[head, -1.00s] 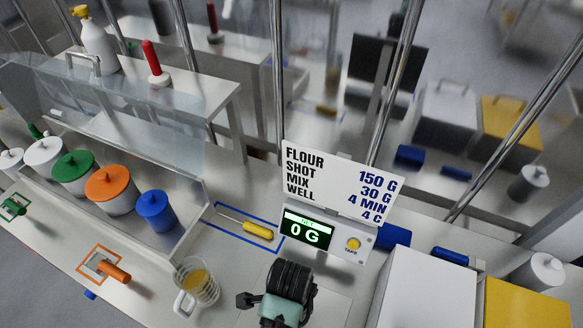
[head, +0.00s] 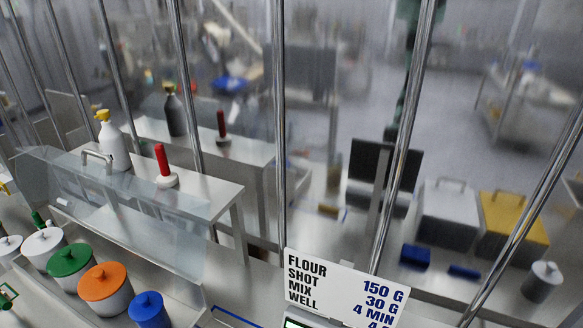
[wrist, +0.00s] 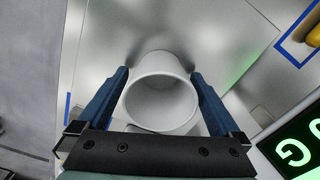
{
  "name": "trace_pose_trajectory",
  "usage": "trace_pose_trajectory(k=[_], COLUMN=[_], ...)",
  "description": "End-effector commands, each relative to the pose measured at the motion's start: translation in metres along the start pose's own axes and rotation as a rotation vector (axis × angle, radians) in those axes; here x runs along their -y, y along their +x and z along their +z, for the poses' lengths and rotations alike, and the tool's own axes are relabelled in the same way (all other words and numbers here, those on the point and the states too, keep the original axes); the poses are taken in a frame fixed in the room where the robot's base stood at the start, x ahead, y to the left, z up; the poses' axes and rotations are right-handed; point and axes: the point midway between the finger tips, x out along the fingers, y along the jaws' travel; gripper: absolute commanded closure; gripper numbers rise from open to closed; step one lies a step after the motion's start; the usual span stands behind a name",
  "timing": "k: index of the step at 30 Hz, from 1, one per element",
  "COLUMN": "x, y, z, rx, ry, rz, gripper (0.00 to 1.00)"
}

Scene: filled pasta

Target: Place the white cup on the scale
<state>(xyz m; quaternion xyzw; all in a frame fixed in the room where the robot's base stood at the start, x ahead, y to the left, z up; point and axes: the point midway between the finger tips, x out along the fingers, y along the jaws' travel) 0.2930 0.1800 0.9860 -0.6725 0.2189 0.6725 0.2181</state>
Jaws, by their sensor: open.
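The white cup (wrist: 160,92) shows in the wrist view, its round opening facing the camera. My gripper (wrist: 158,72) is open, with one blue finger on each side of the cup. I cannot tell whether the fingers touch it. The cup is over a brushed metal surface (wrist: 110,35); I cannot tell whether it rests on the scale's pan. In the head view only the top of the display (head: 294,323) shows, and my gripper and the cup are out of frame.
A recipe sign (head: 340,290) stands above the display. Lidded jars, including green (head: 70,260), orange (head: 105,283) and blue (head: 149,309), are at the lower left. A yellow-handled tool (wrist: 314,36) lies in a blue outline near my gripper. Metal posts (head: 278,130) rise behind the counter.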

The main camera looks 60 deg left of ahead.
Motion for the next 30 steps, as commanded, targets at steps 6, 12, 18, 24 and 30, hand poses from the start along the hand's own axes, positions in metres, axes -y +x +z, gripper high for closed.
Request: trace_pose_trajectory(k=[6, 12, 18, 24, 30], x=[0.001, 0.002, 0.002, 0.001, 0.0], y=[-0.012, -0.049, -0.09, -0.117, -0.124], z=[0.0, -0.001, -0.001, -0.001, 0.0], rx=[-0.001, -0.002, -0.002, -0.001, 0.0], ry=[0.0, 0.001, 0.0, 0.0, 0.0], rz=[-0.003, -0.006, -0.005, -0.002, 0.001], gripper=[0.0, 0.0, 0.0, 0.0, 0.0])
